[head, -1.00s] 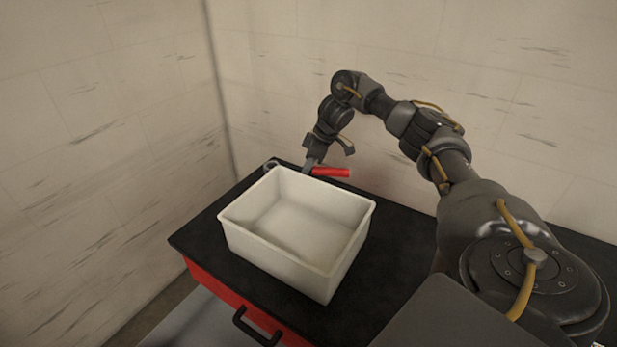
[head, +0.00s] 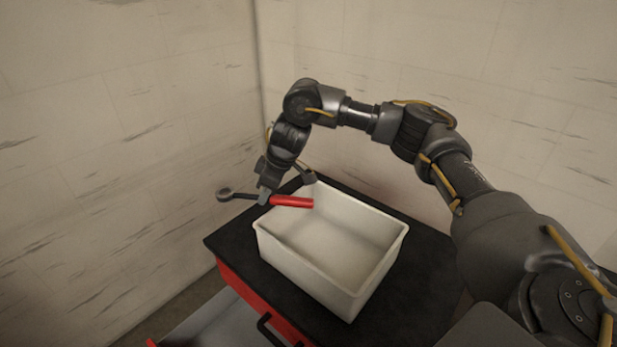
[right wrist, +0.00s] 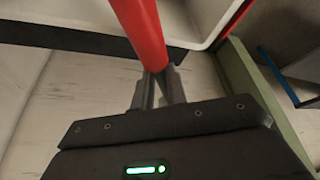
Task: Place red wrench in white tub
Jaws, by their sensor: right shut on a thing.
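The red wrench (head: 291,202) has a red handle and a dark metal shank with a ring end that points left. My right gripper (head: 268,196) is shut on it near where the handle meets the shank. The wrench is held up, its handle over the back left corner of the white tub and its ring end out past the left side. The white tub (head: 308,279) is open, rectangular and empty. In the right wrist view the red handle (right wrist: 142,30) rises from the fingertips (right wrist: 158,85), with the tub's pale rim (right wrist: 205,36) behind it. My left gripper is not in view.
The tub stands on the black top of a red cabinet (head: 229,241) with a dark drawer handle (head: 270,330). Pale walls stand close behind and to the left. Black top is bare at the tub's left and right.

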